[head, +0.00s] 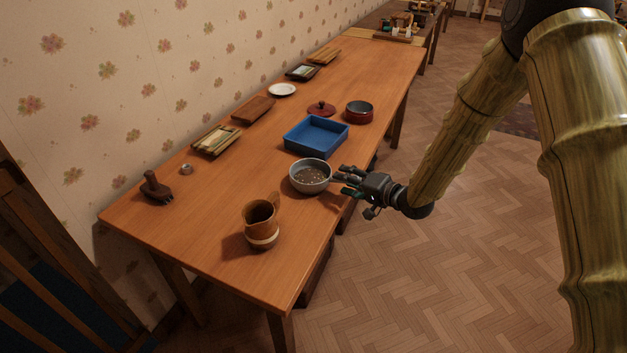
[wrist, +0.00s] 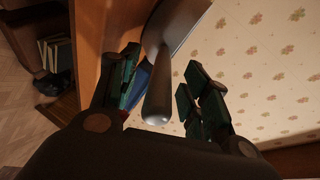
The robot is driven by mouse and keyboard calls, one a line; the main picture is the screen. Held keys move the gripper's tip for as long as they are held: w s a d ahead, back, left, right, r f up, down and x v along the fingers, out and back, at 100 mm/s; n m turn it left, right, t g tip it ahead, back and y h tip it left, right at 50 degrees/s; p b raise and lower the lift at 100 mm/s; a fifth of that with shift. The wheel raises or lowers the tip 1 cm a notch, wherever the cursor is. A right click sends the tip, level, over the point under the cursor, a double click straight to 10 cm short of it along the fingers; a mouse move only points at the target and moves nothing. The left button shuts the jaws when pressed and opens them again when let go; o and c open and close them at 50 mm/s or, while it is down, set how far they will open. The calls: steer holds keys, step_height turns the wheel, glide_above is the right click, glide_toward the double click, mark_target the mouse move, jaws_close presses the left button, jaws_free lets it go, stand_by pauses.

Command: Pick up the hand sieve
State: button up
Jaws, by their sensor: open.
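The hand sieve (head: 311,187) is a round grey bowl shape with a speckled brown inside, near the right long edge of the wooden table. In the wrist view its grey metal handle (wrist: 158,95) points toward me and widens into the bowl at the top. My gripper (head: 346,181) is at the table's right edge, just right of the sieve. In the wrist view my gripper (wrist: 165,82) is open, its two dark green-padded fingers standing on either side of the handle. Neither finger visibly touches the handle.
A blue tray (head: 316,148) stands just behind the sieve. A brown jug (head: 262,237) stands in front of it. A red pot (head: 359,117) and its lid (head: 321,108) are farther back. Bare table (head: 225,200) lies to the sieve's left. Open floor is at right.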

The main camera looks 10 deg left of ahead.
steer(key=shift+w+a+f, duration=0.2)
steer(key=shift+w+a, duration=0.2)
steer(key=shift+a, duration=0.1)
jaws_close()
steer(key=shift+r, duration=0.1)
